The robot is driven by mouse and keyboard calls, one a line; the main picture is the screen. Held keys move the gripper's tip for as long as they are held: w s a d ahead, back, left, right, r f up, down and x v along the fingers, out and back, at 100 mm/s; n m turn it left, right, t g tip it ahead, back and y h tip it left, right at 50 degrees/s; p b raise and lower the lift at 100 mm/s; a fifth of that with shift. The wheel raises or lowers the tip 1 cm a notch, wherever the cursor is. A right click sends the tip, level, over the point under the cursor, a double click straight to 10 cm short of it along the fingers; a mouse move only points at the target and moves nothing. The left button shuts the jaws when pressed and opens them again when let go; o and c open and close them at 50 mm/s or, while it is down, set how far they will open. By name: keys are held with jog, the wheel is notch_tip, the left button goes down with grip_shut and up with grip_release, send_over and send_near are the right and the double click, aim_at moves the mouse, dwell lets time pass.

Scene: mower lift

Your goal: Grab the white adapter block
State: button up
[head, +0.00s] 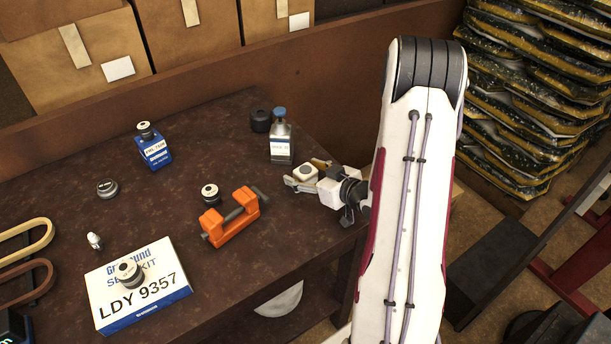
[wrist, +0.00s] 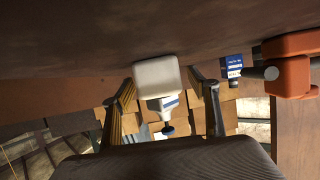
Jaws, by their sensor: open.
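The white adapter block (head: 306,174) is on the dark table near its right edge, with a dark spot on top. In the wrist view the pale block (wrist: 158,75) shows between the two fingertips, close to both. My gripper (head: 305,175) is low over the table, coming from the right, with its fingers spread on either side of the block. In the wrist view my gripper (wrist: 161,82) is open, with a narrow gap at each side of the block. I cannot tell whether either finger touches it.
A grey bottle with a blue cap (head: 281,142) stands just behind the block, beside a black cap (head: 261,121). An orange clamp (head: 231,217) lies to the left. A white box (head: 160,273) and a blue box (head: 155,152) are farther left.

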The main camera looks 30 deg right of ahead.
aim_at(305, 170)
jog(key=c, duration=1.3)
jog(key=shift+o, duration=0.2)
jog(key=shift+r, duration=0.2)
jog(key=shift+r, duration=4.8)
